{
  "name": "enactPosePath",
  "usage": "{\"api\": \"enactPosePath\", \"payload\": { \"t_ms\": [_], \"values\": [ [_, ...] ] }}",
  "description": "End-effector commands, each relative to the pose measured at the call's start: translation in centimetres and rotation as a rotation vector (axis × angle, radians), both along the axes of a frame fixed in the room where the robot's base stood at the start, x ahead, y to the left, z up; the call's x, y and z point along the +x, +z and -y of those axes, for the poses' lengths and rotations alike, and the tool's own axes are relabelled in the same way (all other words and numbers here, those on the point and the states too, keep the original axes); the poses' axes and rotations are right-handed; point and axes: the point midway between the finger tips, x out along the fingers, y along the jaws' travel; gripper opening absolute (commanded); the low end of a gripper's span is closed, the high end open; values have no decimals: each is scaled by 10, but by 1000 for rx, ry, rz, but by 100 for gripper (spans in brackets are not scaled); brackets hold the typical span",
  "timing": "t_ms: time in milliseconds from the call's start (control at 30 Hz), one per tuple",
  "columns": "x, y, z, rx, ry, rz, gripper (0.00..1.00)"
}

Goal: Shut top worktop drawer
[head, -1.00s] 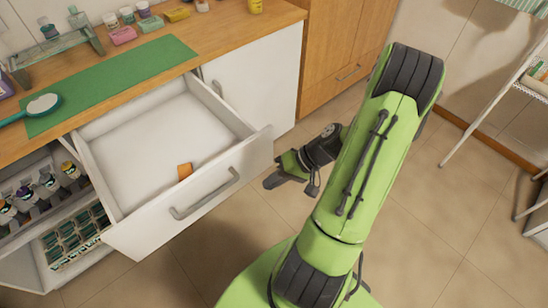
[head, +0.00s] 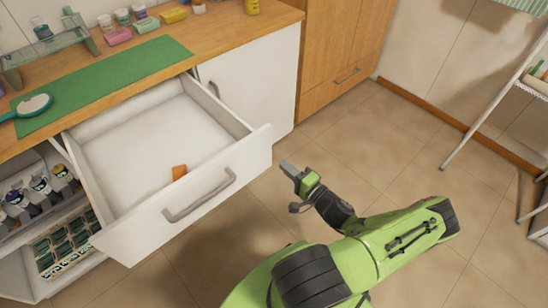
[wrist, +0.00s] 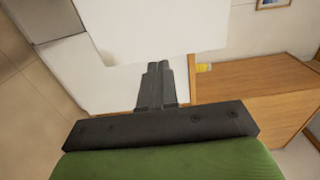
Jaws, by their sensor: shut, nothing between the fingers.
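The top worktop drawer (head: 190,198) is pulled well out from under the wooden worktop (head: 275,22). Its white front carries a grey bar handle (head: 200,196). A small orange item (head: 179,172) lies inside near the front. My gripper (head: 286,166) is to the right of the drawer front, apart from it in the head view, with its fingers pointing toward the cabinet. In the wrist view my gripper (wrist: 157,68) is shut and empty, and its fingertips appear just below a white panel (wrist: 150,25); I cannot tell whether they touch it.
A white cabinet door (head: 252,85) stands right of the drawer. Open shelves with several bottles (head: 40,190) are below left. A white rack (head: 500,90) stands far right; the tiled floor between is clear.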

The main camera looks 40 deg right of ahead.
Motion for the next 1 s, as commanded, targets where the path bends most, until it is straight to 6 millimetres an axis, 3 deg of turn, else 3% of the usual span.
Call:
{"api": "enactPosePath", "payload": {
  "t_ms": [100,300,800,1000],
  "values": [
    [26,-1,-1,0,3,2,0],
    [56,-1,0,-1,2,-1,0],
    [63,0,0,0,1,-1,0],
    [76,0,-1,-2,4,-1,0]
  ]
}}
